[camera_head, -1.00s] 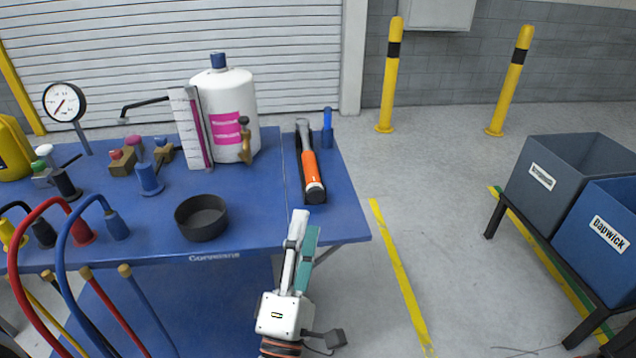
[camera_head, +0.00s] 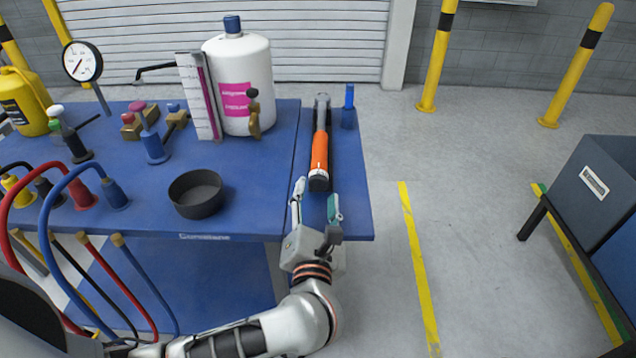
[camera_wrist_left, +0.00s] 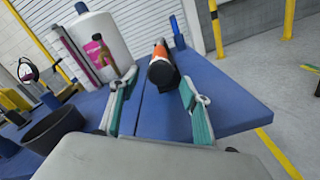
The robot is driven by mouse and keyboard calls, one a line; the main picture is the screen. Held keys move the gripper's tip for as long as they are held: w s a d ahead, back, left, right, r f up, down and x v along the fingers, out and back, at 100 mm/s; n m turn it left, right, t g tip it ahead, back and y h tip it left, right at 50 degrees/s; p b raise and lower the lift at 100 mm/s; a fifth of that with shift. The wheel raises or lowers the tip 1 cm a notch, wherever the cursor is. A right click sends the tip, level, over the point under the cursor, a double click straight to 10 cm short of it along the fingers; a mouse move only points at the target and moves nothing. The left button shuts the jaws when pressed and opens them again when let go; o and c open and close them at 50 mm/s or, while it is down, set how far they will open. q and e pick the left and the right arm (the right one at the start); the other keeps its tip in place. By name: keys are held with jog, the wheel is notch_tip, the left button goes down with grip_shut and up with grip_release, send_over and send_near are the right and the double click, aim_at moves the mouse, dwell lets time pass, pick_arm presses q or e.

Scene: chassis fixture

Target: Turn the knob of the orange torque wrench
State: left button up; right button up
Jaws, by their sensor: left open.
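The orange torque wrench (camera_head: 319,150) lies on the right part of the blue table, its grey head toward the back and its dark-ended handle toward me. In the left wrist view the wrench (camera_wrist_left: 161,62) shows end-on, with its dark knob end (camera_wrist_left: 163,75) facing the camera. My left gripper (camera_head: 317,190) is open at the table's front edge, just in front of the knob end. In the left wrist view its fingers (camera_wrist_left: 158,103) stand wide apart, one on each side of the wrench's line, with nothing between their tips. My right gripper is not in view.
A black round bowl (camera_head: 196,194) stands left of my gripper on the blue table (camera_head: 250,205). A white bottle (camera_head: 240,85), a ruler-like stand and a gauge (camera_head: 83,62) are further back. A blue upright piece (camera_head: 348,106) stands right of the wrench. Hoses hang at left.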

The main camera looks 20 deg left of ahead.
aim_at(318, 186)
pick_arm(q)
jog(key=shift+x, duration=2)
jog(key=c, duration=1.1)
